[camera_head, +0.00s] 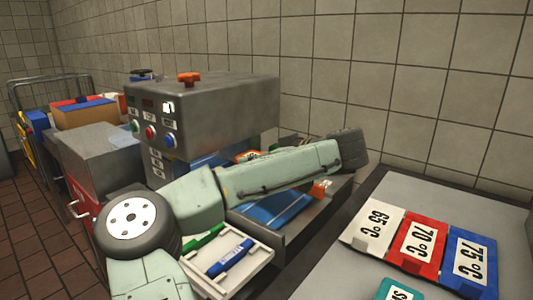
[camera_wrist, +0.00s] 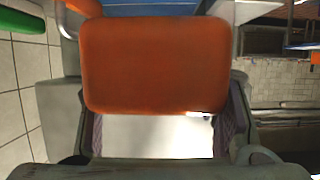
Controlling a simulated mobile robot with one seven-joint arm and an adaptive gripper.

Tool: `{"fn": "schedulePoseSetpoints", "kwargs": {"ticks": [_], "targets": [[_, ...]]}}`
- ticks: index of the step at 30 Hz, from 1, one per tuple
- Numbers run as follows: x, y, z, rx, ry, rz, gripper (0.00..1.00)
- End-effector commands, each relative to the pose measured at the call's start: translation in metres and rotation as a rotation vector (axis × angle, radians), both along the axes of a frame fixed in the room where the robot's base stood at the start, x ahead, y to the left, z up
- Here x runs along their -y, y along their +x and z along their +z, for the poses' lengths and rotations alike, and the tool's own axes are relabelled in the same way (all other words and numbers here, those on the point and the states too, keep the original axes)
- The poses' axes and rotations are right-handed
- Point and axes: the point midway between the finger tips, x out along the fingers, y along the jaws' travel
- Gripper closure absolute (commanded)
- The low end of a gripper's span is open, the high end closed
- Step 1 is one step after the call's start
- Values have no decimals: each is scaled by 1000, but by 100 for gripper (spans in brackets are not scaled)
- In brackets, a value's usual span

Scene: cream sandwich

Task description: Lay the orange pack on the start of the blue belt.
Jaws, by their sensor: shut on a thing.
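The orange pack (camera_wrist: 155,65) fills the middle of the wrist view, with its broad flat face towards the camera. My gripper (camera_wrist: 160,118) is shut on it, with a finger at each side of its lower part. The blue belt (camera_wrist: 150,9) shows past the pack at the top of the wrist view. In the head view the blue belt (camera_head: 272,208) lies under my pale green arm, which hides part of it. The fingers and the held pack cannot be made out clearly there. I cannot tell whether the pack touches the belt.
A grey machine (camera_head: 205,112) with buttons and an orange knob stands over the belt. A small orange piece (camera_head: 320,187) is at the belt's right side. A white tray (camera_head: 232,262) with green and blue markers is in front. Temperature cards (camera_head: 420,243) lie on the right table.

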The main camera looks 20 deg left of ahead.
Motion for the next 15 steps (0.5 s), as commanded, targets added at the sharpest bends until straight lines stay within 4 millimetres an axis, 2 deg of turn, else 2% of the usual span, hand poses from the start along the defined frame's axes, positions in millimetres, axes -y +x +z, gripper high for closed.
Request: {"fn": "schedulePoseSetpoints", "kwargs": {"ticks": [8, 15], "targets": [[0, 0, -10, 0, 0, 0, 73], [0, 0, -31, 0, 1, 0, 73]]}}
